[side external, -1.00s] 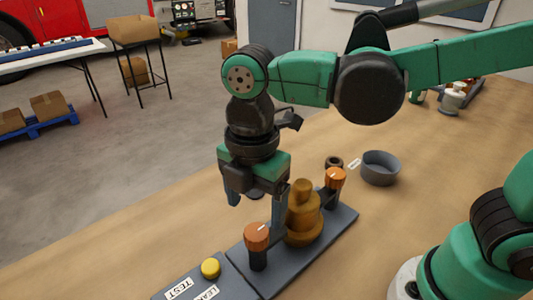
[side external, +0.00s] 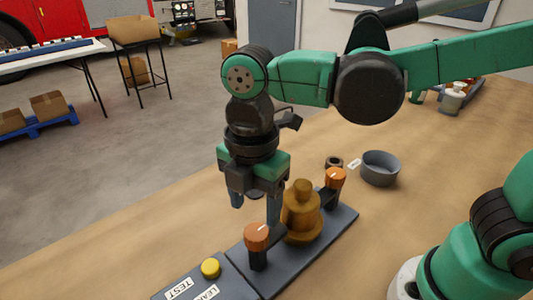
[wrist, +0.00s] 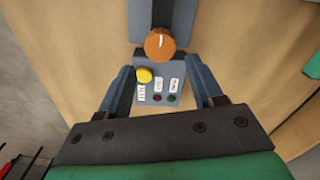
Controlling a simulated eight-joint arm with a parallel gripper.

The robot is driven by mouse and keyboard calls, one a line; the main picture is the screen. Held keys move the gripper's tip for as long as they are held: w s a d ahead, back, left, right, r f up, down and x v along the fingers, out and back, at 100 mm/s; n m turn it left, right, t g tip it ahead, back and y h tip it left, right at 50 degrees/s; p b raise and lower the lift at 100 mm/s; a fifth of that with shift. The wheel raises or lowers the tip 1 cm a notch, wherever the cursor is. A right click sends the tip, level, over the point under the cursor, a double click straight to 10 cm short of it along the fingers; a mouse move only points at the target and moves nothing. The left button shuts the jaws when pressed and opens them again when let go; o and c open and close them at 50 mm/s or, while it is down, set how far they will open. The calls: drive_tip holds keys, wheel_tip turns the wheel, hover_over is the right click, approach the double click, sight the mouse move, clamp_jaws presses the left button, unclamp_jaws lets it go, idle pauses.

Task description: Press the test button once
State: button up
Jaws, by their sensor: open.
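The yellow test button (side external: 210,268) sits on a dark grey panel (side external: 238,268) beside the white TEST label (side external: 179,289). In the wrist view the button (wrist: 144,75) shows between my fingers, nearer the left one. My gripper (side external: 255,206) is open and empty. In the wrist view my gripper's fingers (wrist: 163,90) stand on either side of the small panel.
Two orange knobs, one near the button (side external: 257,236) and one farther back (side external: 336,178), rise from the base plate. The brass body (side external: 302,215) stands between them. The table's left side is clear.

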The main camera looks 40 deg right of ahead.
drive_tip(key=shift+w+a+r+n, duration=0.1)
drive_tip(key=shift+a+r+n, duration=0.1)
drive_tip(key=shift+n, duration=0.2)
drive_tip(key=c, duration=0.4)
drive_tip(key=a+n, duration=0.1)
drive_tip(key=r+n, duration=0.1)
drive_tip(key=n, duration=0.1)
drive_tip(key=shift+w+a+r+n, duration=0.3)
drive_tip(key=shift+w+a, duration=0.1)
clamp_jaws()
drive_tip(key=w+a+r+n, duration=0.1)
drive_tip(key=a+r+n, duration=0.3)
drive_tip(key=n, duration=0.6)
drive_tip(key=shift+a+r+n, duration=0.15)
drive_tip(key=shift+a+n, duration=0.15)
drive_tip(key=shift+a, duration=0.1)
